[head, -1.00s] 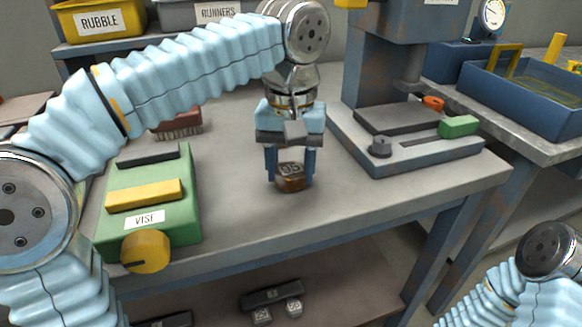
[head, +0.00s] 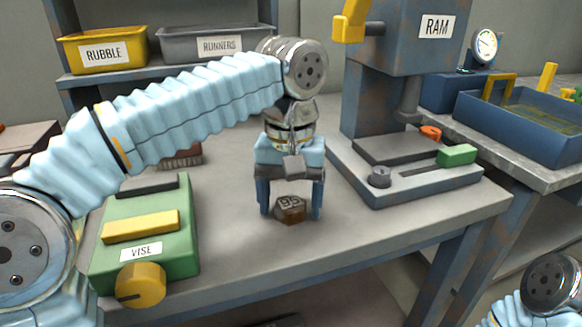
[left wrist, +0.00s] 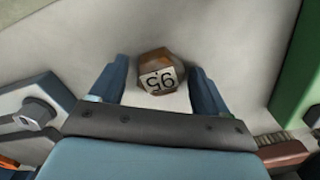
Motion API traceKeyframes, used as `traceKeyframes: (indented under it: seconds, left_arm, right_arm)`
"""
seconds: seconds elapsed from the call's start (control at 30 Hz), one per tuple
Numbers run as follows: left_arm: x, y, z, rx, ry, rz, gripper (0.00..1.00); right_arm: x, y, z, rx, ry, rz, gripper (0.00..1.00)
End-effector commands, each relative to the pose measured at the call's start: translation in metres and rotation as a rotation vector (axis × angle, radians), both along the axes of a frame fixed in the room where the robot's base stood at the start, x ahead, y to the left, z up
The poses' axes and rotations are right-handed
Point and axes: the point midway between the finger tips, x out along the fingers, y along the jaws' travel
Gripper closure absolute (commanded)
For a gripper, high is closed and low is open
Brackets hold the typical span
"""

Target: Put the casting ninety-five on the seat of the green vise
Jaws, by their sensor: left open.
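The casting ninety-five (head: 290,209) is a small brown block with a pale top face marked 95, lying on the grey bench. My left gripper (head: 291,205) points down over it, open, with one blue finger on each side and a gap to each. In the left wrist view the casting (left wrist: 158,70) sits between the spread fingers (left wrist: 160,82), untouched by them. The green vise (head: 185,235) stands at the left of the bench, with a yellow bar, a dark bar and a yellow knob. Its seat shows no casting. My right gripper is out of view.
A ram press (head: 400,185) with a green block stands right of my left gripper. A brush (head: 182,158) lies behind the vise. Rubble (head: 103,52) and runners (head: 212,44) bins sit on the back shelf. Bare bench separates casting and vise.

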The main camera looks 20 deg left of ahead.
Motion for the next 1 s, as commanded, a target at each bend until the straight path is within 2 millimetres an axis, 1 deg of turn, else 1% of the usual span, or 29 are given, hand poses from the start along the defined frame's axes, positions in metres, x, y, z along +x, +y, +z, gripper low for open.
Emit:
traceKeyframes:
  seconds: [0.17,0.3,0.4,0.47,0.5,0.6,0.67,0.77,0.87,0.97,1.0]
  left_arm:
    - [0.001,-0.002,0.042,-0.002,-0.003,-0.002,0.24]
    - [0.002,-0.004,0.080,-0.002,-0.003,-0.001,0.24]
    - [0.002,-0.004,0.104,-0.002,-0.002,-0.002,0.24]
    - [0.002,-0.004,0.116,-0.002,-0.002,-0.001,0.24]
    - [0.001,-0.003,0.124,0.000,-0.001,-0.001,0.24]
    - [0.001,-0.003,0.133,0.000,-0.001,0.001,0.24]
    - [0.001,-0.003,0.137,0.000,-0.001,-0.001,0.19]
    - [0.001,-0.003,0.138,0.001,-0.001,-0.050,0.19]
    - [0.001,-0.003,0.138,0.001,-0.001,-0.217,0.19]
    - [0.000,-0.002,0.137,0.002,0.000,-0.511,0.19]
    - [0.000,-0.002,0.137,0.002,0.000,-0.654,0.19]
  right_arm:
    - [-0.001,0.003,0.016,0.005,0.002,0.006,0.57]
    - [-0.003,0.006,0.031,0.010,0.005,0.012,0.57]
    - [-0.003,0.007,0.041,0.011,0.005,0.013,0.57]
    - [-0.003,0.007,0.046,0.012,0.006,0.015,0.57]
    - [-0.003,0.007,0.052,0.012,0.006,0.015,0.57]
    - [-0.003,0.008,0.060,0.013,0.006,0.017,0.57]
    - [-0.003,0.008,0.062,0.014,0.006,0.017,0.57]
    - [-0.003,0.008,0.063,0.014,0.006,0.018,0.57]
    - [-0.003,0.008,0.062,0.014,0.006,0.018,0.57]
    - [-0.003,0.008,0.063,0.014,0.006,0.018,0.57]
    - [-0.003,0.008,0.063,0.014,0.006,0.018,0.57]
